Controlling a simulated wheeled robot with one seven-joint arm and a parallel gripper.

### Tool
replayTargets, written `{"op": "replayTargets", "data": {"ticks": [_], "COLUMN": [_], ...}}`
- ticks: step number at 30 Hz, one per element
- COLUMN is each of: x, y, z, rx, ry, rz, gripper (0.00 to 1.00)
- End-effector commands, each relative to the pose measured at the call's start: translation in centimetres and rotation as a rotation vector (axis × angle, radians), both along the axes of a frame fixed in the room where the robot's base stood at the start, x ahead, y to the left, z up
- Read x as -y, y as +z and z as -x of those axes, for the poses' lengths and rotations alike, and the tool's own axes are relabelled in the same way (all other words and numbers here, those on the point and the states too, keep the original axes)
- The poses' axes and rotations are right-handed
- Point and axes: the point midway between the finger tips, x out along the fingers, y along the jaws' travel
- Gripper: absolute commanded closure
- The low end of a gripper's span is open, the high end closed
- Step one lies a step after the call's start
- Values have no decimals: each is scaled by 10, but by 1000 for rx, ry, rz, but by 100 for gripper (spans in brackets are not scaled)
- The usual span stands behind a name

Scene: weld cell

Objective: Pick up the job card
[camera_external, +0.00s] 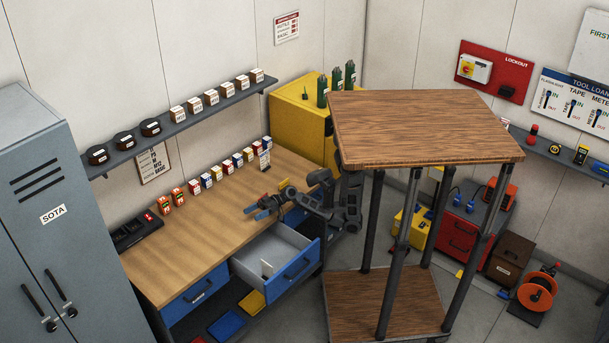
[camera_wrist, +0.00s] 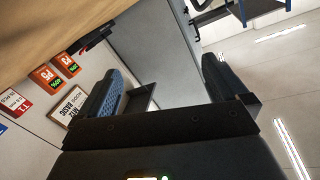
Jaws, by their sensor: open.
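I cannot clearly make out a job card. A small pale upright piece (camera_external: 266,267) shows inside the open drawer (camera_external: 301,266) of the workbench, and I cannot tell whether it is the card. My gripper (camera_external: 257,211) is over the wooden bench top (camera_external: 190,240), behind the open drawer and to the left of my arm. In the wrist view my gripper (camera_wrist: 164,75) has its two dark fingers wide apart with nothing between them. The wrist camera looks sideways toward the wall and grey locker (camera_wrist: 168,40).
A tall wooden-topped stand (camera_external: 425,125) is to the right. A grey locker (camera_external: 50,190) stands at the left. The bench's front left top is clear.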

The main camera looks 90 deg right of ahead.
Motion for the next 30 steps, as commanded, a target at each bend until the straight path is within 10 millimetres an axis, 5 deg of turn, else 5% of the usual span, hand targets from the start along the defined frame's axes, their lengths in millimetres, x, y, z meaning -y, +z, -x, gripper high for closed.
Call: {"op": "replayTargets", "data": {"ticks": [6, 11, 15, 21, 25, 30], "x": [105, 193, 280, 378, 423, 431], "y": [57, 61, 58, 59, 57, 32], "z": [-13, -8, 13, 64, 99, 108], "rx": [72, 44, 0, -37, -76, -232], "ry": [-182, -427, -697, -1018, -1186, -1246], "rz": [-108, -91, -60, -31, 13, 160], "gripper": [0, 0, 0, 0, 0, 0]}}
